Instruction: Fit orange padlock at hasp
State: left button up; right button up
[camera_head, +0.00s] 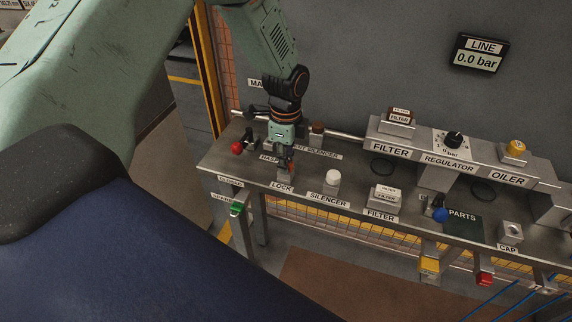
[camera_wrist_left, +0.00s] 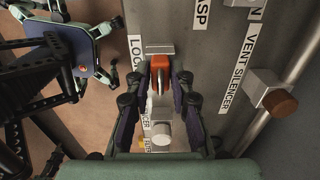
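My left gripper (camera_head: 288,160) points down at the LOCK stand (camera_head: 285,178) near the bench's left end. In the left wrist view the orange padlock (camera_wrist_left: 158,63) lies between the two fingertips (camera_wrist_left: 160,78), its metal shackle pointing toward the palm. The padlock is at the stand and has not visibly been lifted. The fingers straddle it closely; whether they touch it I cannot tell. The HASP label (camera_head: 268,157) is just behind the gripper, partly covered by it. The hasp itself cannot be made out clearly. My right gripper is not in view.
A red knob (camera_head: 237,147) and pipe are at the bench's left rear. The vent silencer (camera_head: 318,128) stands behind the gripper, the white-topped silencer (camera_head: 333,178) to its right. The filter, regulator (camera_head: 453,140) and oiler occupy the raised rear shelf. A green item (camera_head: 237,208) hangs at the front edge.

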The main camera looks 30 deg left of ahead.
pick_arm(q)
grip_shut()
jog(key=shift+r, duration=0.2)
jog(key=shift+r+p, duration=2.85)
jog(key=shift+p, duration=0.05)
